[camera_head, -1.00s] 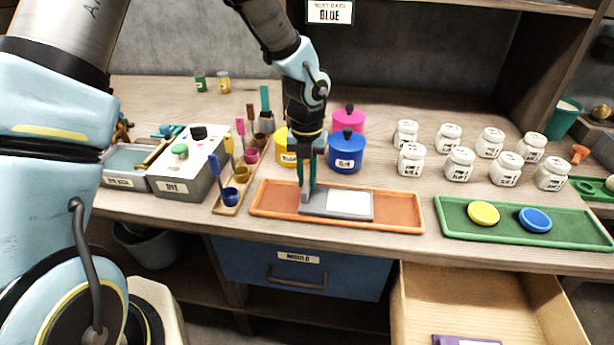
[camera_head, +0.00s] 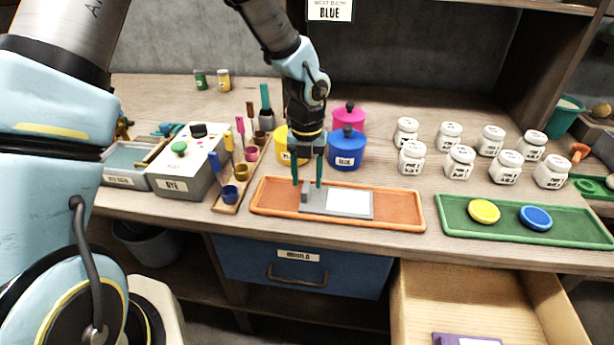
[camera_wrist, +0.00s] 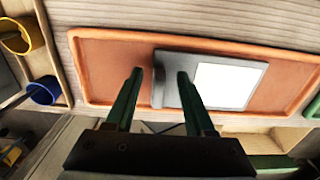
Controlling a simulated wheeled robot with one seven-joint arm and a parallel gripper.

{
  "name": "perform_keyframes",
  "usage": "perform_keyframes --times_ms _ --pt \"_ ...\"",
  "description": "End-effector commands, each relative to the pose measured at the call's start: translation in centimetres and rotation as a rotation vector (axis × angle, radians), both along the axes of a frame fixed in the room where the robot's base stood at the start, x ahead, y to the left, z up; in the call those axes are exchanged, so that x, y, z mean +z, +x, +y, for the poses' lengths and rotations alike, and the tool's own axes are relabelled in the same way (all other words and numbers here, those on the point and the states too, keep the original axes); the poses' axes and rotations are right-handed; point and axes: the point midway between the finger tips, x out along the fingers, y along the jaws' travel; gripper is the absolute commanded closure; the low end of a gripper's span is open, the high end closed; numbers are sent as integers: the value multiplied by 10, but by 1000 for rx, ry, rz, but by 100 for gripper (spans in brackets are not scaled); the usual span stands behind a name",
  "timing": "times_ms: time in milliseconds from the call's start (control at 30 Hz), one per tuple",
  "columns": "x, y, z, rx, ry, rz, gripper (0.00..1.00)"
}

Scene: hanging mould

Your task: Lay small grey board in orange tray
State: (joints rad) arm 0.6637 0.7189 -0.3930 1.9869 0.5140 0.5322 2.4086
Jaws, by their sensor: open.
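A green tray (camera_head: 575,235) with a yellow disc (camera_head: 484,211) and a blue disc (camera_head: 535,217) lies to the right. A blue pot (camera_head: 346,150) stands behind my gripper. A rack of cups (camera_head: 231,195) is at the left. An open drawer (camera_head: 480,295) juts out below.

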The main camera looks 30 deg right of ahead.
Motion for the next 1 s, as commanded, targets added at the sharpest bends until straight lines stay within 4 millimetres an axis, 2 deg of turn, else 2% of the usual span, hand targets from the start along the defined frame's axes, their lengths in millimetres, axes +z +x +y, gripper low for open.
perform_keyframes --times_ms 167,267,700,833,1000 --pt "1 0 0 0 0 0 46" --pt "9 1 0 2 -1 -2 46" --pt "88 1 0 2 -2 -2 46" --pt "102 1 0 1 -1 -2 46" --pt "108 0 0 0 0 0 46"
